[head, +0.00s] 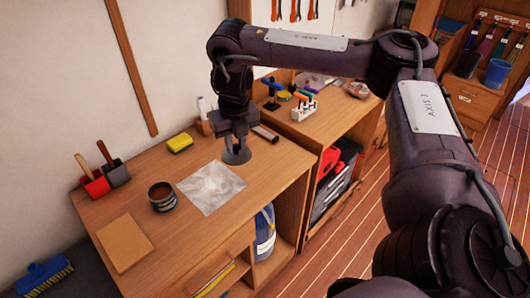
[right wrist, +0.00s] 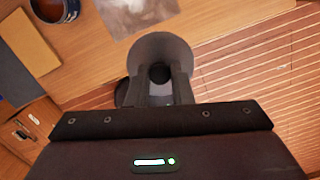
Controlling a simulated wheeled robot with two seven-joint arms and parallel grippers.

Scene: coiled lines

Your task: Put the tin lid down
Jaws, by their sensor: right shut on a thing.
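The tin lid is a grey round disc (head: 237,156) with a dark knob-like middle. My right gripper (head: 236,134) points down over the worktop and is shut on it. In the right wrist view the lid (right wrist: 160,46) sits between the two fingers (right wrist: 160,84), its middle partly hidden by them. I cannot tell whether the lid touches the wood or hangs just above it. An open dark tin (head: 162,199) with brown contents stands to the left on the worktop; part of it shows in the right wrist view (right wrist: 52,10). My left gripper is not in view.
A crumpled grey sheet (head: 211,188) lies between tin and lid. A yellow sponge (head: 179,143), red and grey brush holders (head: 96,186) and a tan board (head: 125,243) lie on the worktop (head: 190,255). A dark tube (head: 265,134) lies behind the lid. Bare wood shows at the front right.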

